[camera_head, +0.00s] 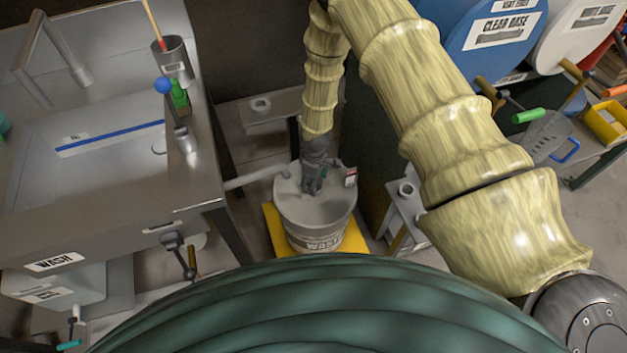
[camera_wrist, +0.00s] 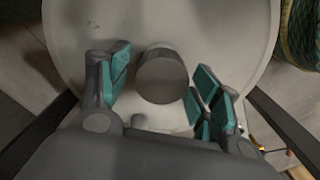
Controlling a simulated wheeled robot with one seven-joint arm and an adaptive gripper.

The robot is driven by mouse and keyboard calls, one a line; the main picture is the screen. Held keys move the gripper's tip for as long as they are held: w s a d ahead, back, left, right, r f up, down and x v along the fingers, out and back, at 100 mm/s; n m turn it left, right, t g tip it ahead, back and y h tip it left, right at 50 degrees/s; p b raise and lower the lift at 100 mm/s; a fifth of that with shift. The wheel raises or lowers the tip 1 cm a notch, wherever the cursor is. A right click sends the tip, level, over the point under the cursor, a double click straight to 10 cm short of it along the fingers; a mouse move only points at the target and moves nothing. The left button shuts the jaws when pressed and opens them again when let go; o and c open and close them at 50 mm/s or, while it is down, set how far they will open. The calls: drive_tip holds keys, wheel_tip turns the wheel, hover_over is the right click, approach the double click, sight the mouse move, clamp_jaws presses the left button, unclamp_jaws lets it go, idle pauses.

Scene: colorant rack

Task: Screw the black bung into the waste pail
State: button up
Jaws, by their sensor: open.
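The waste pail (camera_head: 318,224) is a light grey tub marked WASTE, standing upright on a yellow base. Its pale round lid also fills most of the wrist view (camera_wrist: 215,32). The black bung (camera_wrist: 162,78) shows in the wrist view as a dark round knob at the lid; how deep it sits cannot be told. My gripper (camera_head: 313,184) points down over the lid in the head view and hides the bung there. In the wrist view my gripper (camera_wrist: 160,84) is open, its teal pads on either side of the bung, with visible gaps to both.
A metal wash sink (camera_head: 100,180) stands left, with a grey pipe (camera_head: 256,178) reaching the pail. A small stand (camera_head: 405,200) is close on the pail's right. A low shelf (camera_head: 285,103) lies behind.

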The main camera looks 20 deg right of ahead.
drive_tip(key=c, duration=1)
drive_tip(key=m, duration=0.7)
drive_tip(key=shift+w+d, duration=0.1)
drive_tip(key=m, duration=0.6)
drive_tip(key=shift+w+d+m, duration=0.1)
drive_tip(key=shift+d+m, duration=0.05)
drive_tip(key=shift+m, duration=0.25)
drive_tip(key=shift+o, duration=0.2)
drive_tip(key=o, duration=1)
drive_tip(key=shift+c, duration=0.2)
